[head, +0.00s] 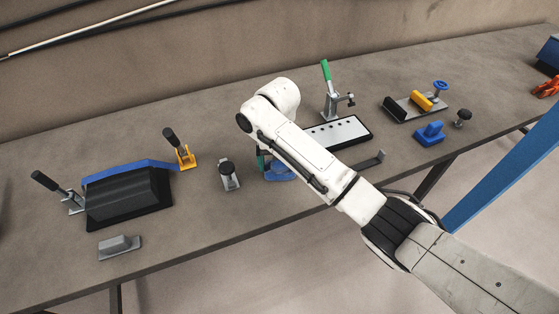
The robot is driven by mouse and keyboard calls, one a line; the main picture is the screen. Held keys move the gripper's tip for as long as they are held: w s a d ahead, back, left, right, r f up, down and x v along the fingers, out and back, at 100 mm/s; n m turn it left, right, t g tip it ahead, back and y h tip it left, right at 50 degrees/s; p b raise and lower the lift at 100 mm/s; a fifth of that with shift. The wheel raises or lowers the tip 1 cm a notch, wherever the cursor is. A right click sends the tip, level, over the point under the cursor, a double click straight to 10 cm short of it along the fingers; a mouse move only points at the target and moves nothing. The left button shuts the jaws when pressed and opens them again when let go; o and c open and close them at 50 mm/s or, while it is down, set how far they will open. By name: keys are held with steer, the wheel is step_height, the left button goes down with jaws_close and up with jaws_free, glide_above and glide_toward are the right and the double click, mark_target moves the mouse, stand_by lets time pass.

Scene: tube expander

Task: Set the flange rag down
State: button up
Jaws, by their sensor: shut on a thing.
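A blue, soft-looking piece, which I take to be the flange rag (281,172), shows low behind my white arm, close to the bench top. My arm covers part of it. My gripper (264,161) is at the rag, mostly hidden behind the forearm, and it is shut on the rag. I cannot tell whether the rag touches the bench.
On the workbench (215,220), a small grey clamp (229,175) stands just left of the rag. A black block fixture (128,195) is further left. A white hole plate (345,132) and green-handled clamp (330,95) stand right. The front edge is near.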

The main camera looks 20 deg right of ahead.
steer(key=o, duration=1)
steer(key=shift+f, duration=0.1)
step_height(320, 180, up, 12)
steer(key=shift+w+r+p, duration=0.1)
steer(key=shift+r+p, duration=0.1)
steer(key=shift+p, duration=1)
